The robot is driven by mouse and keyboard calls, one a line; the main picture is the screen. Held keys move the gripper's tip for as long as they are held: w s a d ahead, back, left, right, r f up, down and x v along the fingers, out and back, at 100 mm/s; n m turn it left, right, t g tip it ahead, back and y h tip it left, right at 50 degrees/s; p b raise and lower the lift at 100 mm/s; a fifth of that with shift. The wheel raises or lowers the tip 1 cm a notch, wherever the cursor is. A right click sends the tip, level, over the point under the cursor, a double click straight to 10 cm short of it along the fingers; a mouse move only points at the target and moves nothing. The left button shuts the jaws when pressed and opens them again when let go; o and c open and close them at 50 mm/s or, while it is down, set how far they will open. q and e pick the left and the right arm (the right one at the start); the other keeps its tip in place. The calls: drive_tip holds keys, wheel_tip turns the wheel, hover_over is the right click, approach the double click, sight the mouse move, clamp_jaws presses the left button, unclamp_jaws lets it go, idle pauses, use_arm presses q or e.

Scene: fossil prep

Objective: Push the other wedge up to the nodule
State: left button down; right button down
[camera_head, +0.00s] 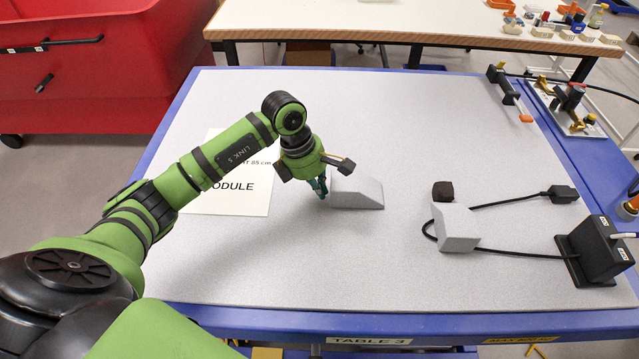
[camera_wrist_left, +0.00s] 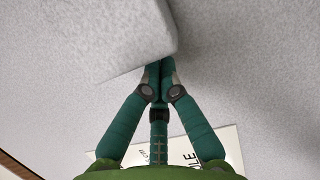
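A pale grey wedge (camera_head: 358,192) lies on the table left of the nodule, its slope falling to the right; it also shows large in the left wrist view (camera_wrist_left: 90,40). The dark brown nodule (camera_head: 443,191) sits to its right, with a clear gap between. The second grey wedge (camera_head: 456,228) stands right at the near side of the nodule; I cannot tell if they touch. My left gripper (camera_head: 321,188) is low at the first wedge's left end, fingertips together and empty (camera_wrist_left: 158,70), touching or nearly touching it. My right gripper is not in view.
A black cable (camera_head: 510,252) runs around the second wedge to a black stand (camera_head: 592,252) and a black plug (camera_head: 562,194). A printed sheet (camera_head: 235,195) lies under my left arm. Tools (camera_head: 570,100) line the right edge. The near table surface is clear.

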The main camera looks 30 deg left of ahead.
sight(374, 190)
use_arm(q)
drive_tip(key=w+d+b, duration=0.1)
drive_tip(key=d+b, duration=0.1)
drive_tip(key=d, duration=0.1)
drive_tip(key=w+d+b, duration=0.2)
drive_tip(key=d, duration=0.2)
drive_tip(key=w+d+b, duration=0.1)
drive_tip(key=w+d, duration=0.1)
drive_tip(key=d, duration=0.1)
drive_tip(key=shift+w+d+f+b, duration=0.15)
drive_tip(key=shift+b, duration=0.25)
drive_tip(key=shift+w+d, duration=0.1)
drive_tip(key=shift+d, duration=0.05)
